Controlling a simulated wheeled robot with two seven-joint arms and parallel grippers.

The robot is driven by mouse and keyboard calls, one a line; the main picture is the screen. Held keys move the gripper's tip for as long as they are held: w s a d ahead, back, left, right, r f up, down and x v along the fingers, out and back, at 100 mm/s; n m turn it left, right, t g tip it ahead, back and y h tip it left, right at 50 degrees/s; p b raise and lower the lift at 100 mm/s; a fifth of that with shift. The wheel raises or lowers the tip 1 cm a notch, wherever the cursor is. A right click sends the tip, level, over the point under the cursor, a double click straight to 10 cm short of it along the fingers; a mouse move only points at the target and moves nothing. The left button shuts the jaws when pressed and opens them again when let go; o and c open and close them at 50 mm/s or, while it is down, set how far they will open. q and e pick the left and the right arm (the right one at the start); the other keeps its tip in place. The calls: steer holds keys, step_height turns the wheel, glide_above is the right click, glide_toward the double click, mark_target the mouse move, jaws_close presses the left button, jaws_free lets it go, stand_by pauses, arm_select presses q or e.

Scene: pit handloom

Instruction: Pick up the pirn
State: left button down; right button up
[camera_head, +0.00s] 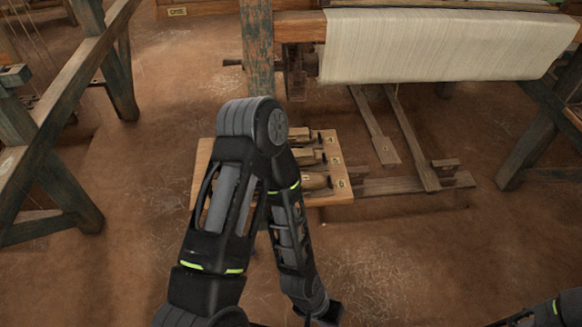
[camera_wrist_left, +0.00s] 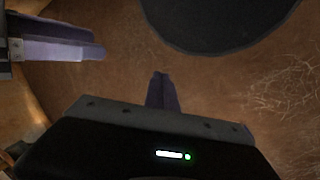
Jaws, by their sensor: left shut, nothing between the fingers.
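Several spindle-shaped wooden pieces (camera_head: 315,181) lie side by side on a wooden board (camera_head: 340,190) in the head view, behind my left arm. They look like pirns, but they are too small to tell for sure. My arm hides the left part of the board. My left gripper (camera_wrist_left: 160,76) shows in the left wrist view, shut and empty, with bare brown floor beyond its tips. No pirn shows in that view. In the head view my left forearm folds down toward the bottom edge, well in front of the board. My right gripper is not clearly seen.
The loom's blue-grey post (camera_head: 258,50) and cloth-wrapped beam (camera_head: 440,45) stand behind the board. Wooden treadles (camera_head: 410,140) lie to its right. A slanted timber frame (camera_head: 60,75) stands at the left. The earthen floor (camera_head: 420,265) at front right is clear.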

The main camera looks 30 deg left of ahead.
arm_select(q)
steer(key=shift+a, duration=0.1)
arm_select(e)
steer(key=shift+o, duration=0.4)
steer(key=shift+a, duration=0.1)
steer(key=shift+o, duration=0.7)
steer(key=o, duration=0.5)
step_height(320, 180, down, 2)
steer(key=shift+f+b, duration=0.15)
steer(key=shift+b, duration=1)
steer(key=shift+c, duration=0.2)
arm_select(q)
steer(key=w+a+r+n+t+y+b, duration=0.25)
steer(key=w+a+r+n+t, duration=0.2)
steer(key=w+a+n, duration=1.05)
arm_select(e)
steer(key=shift+o, duration=1)
step_height(320, 180, down, 3)
steer(key=shift+r, duration=0.1)
arm_select(q)
steer(key=w+a+r+n+t+y+b, duration=0.3)
steer(key=a+r+n+y+b, duration=0.2)
steer(key=a+r+n, duration=1.2)
steer(key=n, duration=0.6)
steer(key=shift+w+n+b, duration=0.2)
steer(key=shift+n+b, duration=0.1)
steer(key=shift+b, duration=0.05)
arm_select(e)
step_height(320, 180, down, 5)
steer(key=shift+f, duration=0.2)
